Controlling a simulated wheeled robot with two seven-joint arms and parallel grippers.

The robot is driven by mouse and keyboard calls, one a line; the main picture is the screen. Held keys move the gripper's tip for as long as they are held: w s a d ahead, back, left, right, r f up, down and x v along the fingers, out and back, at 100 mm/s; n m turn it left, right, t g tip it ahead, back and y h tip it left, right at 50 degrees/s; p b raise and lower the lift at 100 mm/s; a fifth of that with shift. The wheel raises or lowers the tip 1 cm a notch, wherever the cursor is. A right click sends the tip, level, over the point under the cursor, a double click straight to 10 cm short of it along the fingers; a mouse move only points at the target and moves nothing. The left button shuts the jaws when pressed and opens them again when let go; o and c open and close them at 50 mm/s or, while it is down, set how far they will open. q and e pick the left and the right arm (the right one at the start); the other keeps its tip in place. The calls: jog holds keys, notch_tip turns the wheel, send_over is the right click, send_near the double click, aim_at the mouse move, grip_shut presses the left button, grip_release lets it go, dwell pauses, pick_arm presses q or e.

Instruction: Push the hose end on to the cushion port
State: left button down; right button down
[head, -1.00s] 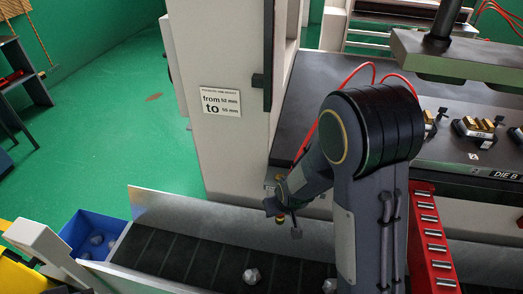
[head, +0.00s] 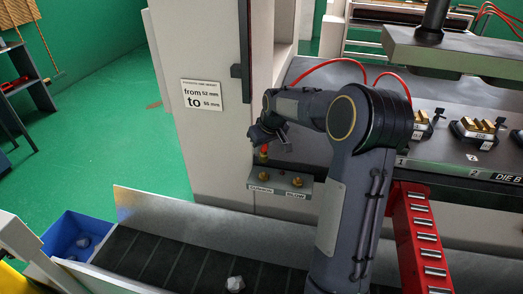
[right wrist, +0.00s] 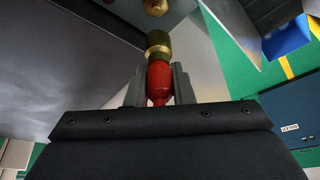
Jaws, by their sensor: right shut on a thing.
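My right gripper (head: 264,143) is shut on the red hose end (right wrist: 158,82), which sits between its two fingers in the right wrist view. The hose end has a brass front part (right wrist: 158,43). In the head view the hose end (head: 264,150) points down above the cushion port (head: 264,176), the left brass port on a grey block (head: 280,188). A small gap seems to show between them, but I cannot tell depth well. In the right wrist view a brass port (right wrist: 155,7) shows at the top edge. My left gripper is not in view.
The blow port (head: 297,181) stands right of the cushion port on the same block. A dark conveyor (head: 190,262) with a metal side wall lies below. A white column (head: 215,130) rises behind at left. A red rack (head: 420,235) stands to the right.

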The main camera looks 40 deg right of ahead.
aim_at(263, 161)
jog(key=shift+f+b, duration=2.35)
jog(key=shift+f, duration=0.85)
jog(key=c, duration=0.7)
grip_release()
jog(key=shift+r+p, duration=2.55)
jog(key=shift+r, duration=0.95)
